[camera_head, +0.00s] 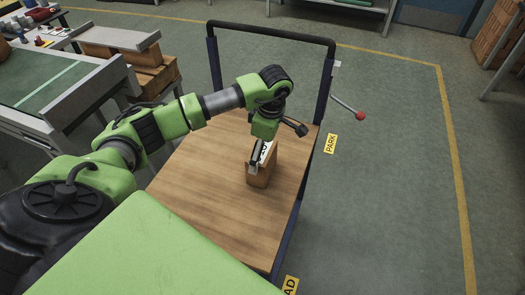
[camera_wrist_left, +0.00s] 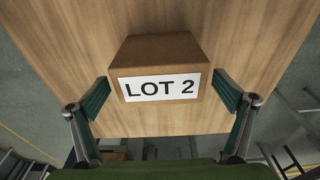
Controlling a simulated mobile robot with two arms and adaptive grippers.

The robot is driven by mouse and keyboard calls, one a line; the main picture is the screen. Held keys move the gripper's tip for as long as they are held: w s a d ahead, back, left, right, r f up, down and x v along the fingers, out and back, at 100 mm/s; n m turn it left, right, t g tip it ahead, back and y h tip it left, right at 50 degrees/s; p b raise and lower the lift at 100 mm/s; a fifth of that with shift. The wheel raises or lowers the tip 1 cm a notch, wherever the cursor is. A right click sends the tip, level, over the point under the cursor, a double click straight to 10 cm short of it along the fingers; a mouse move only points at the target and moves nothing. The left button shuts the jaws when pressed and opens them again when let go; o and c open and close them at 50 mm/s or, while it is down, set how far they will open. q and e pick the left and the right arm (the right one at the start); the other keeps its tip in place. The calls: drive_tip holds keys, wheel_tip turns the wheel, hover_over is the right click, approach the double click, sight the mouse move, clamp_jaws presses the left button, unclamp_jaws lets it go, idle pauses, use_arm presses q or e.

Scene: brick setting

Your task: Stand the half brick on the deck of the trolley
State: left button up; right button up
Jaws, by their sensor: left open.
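The half brick (camera_head: 260,179) is brown with a white label and stands on the wooden deck of the trolley (camera_head: 215,205), toward the right side. In the left wrist view the half brick (camera_wrist_left: 160,52) shows its "LOT 2" label facing the camera, with the deck (camera_wrist_left: 255,30) around it. My left gripper (camera_wrist_left: 162,92) is open, with one finger on each side of the brick; the fingers are very close to its sides. In the head view the left gripper (camera_head: 258,155) is just above and at the brick, partly hiding it. My right gripper is not in view.
The trolley's dark push handle (camera_head: 270,28) rises at the far end of the deck. A red-knobbed lever (camera_head: 361,116) sticks out to the right. The rest of the deck is clear.

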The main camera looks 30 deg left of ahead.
use_arm(q)
wheel_tip(320, 180, up, 12)
drive_tip(key=d+b, duration=0.1)
drive_tip(key=shift+w+d+b, duration=0.2)
drive_tip(key=shift+b, duration=0.2)
